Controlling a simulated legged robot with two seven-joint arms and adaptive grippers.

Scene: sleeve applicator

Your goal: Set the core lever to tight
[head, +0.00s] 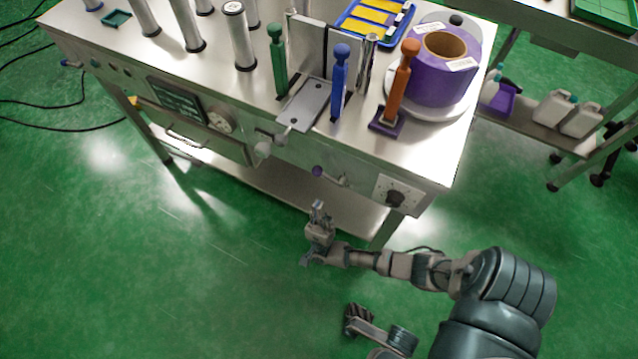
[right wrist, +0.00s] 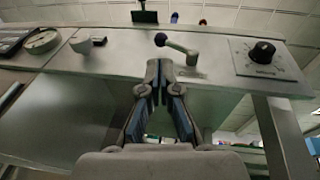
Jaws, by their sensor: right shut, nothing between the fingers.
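On the front face of the steel bench (head: 215,100) is a small crank-like lever with a dark purple ball knob (head: 317,171). In the right wrist view its knob (right wrist: 160,39) is at the left end and its pale arm slopes down right to a pivot near a small label, too small to read. My right gripper (head: 318,205) is in front of and below this lever. In the right wrist view the right gripper (right wrist: 160,70) is shut and empty, its tips just below the knob, with no clear contact.
A dial (head: 395,197) is right of the lever and a pale knob (head: 263,149) is left. Above stand green (head: 278,60), blue (head: 339,80) and orange (head: 402,80) handles and a purple roll (head: 432,82). Green floor (head: 230,270) in front is clear.

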